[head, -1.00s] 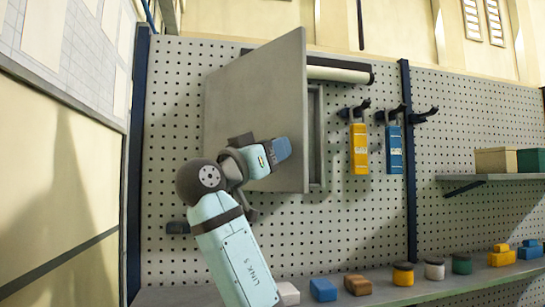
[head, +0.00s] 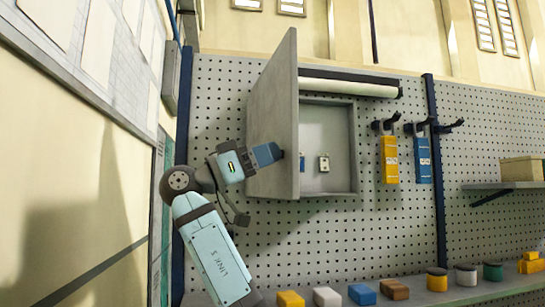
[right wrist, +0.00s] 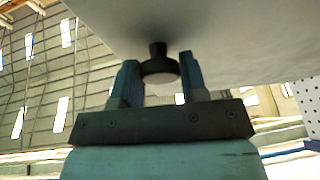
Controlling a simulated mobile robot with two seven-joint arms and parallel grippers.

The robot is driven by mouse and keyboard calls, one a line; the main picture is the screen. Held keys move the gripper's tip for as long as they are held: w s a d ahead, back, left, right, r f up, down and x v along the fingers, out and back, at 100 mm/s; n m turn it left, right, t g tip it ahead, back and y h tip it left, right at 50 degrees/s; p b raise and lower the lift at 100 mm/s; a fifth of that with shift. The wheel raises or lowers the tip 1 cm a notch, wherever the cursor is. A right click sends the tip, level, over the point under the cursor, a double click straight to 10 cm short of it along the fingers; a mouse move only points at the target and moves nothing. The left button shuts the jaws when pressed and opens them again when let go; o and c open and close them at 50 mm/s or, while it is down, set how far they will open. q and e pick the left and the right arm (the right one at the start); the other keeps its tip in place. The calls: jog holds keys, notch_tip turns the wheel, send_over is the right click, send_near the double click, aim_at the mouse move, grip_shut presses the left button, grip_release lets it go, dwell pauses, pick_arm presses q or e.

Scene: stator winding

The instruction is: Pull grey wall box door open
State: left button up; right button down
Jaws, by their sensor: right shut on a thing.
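The grey wall box (head: 350,150) is mounted on the pegboard, and its inside shows with small items at its back. Its grey door (head: 275,110) stands swung out to the left, well open. My right gripper (head: 279,152) is at the lower part of the door, near its free edge. In the right wrist view the fingers (right wrist: 159,75) stand on both sides of a dark round knob (right wrist: 159,68) on the door's face and are shut on it. My left gripper does not show in either view.
A white roll (head: 350,86) is above the box. Several coloured blocks and jars stand on the ledge (head: 470,293) below.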

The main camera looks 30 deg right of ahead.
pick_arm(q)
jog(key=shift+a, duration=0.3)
pick_arm(e)
jog(key=shift+w+a+m+g, duration=0.2)
jog(key=shift+a+m+g, duration=0.1)
jog(key=shift+a+g, duration=0.3)
jog(key=c, duration=0.7)
grip_release()
jog(key=shift+o, duration=0.2)
jog(key=shift+a, duration=0.1)
pick_arm(q)
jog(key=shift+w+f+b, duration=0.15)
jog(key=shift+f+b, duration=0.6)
jog(key=shift+b, duration=0.3)
pick_arm(e)
jog(key=v, duration=1.3)
jog(key=shift+a, duration=0.4)
